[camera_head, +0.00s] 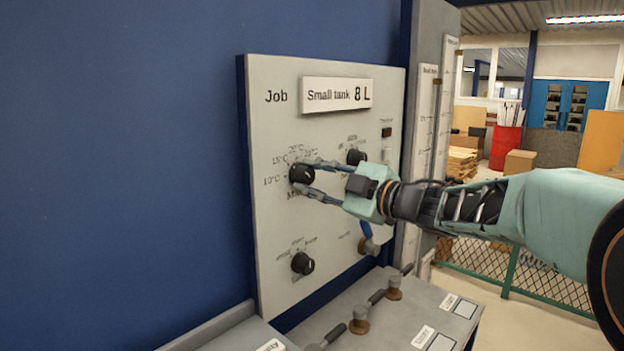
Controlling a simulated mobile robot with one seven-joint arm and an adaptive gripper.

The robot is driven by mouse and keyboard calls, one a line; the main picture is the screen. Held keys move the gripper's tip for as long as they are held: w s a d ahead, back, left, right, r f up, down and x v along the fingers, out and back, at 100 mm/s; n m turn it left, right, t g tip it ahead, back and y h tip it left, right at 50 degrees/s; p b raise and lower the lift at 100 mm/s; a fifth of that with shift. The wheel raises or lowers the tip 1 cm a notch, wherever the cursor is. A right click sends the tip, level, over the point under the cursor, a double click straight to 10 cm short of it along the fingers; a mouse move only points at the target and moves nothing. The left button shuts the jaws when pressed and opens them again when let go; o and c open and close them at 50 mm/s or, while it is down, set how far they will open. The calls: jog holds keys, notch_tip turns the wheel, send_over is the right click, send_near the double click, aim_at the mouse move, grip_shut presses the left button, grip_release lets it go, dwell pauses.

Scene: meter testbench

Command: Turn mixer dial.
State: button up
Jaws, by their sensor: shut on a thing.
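A round black dial (301,173) sits at the upper left of the grey upright panel (270,225). Temperature marks such as 10°C and 15°C are printed around it. The label below it begins with "M"; my lower finger hides the rest. My gripper (304,177) reaches in from the right, with one finger above and one below this dial, shut on it. The dial's exact pointer direction is too small to tell.
Another black knob (356,157) is close to my gripper's upper side, and a third (302,263) sits lower left. A blue-handled valve (368,240) is below my gripper. Levers on brass bases (359,322) stand on the bench below. A job plate (337,95) reads "Small tank 8 L".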

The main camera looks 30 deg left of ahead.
jog(key=o, duration=1.2)
jog(key=shift+c, duration=0.2)
jog(key=v, duration=1.2)
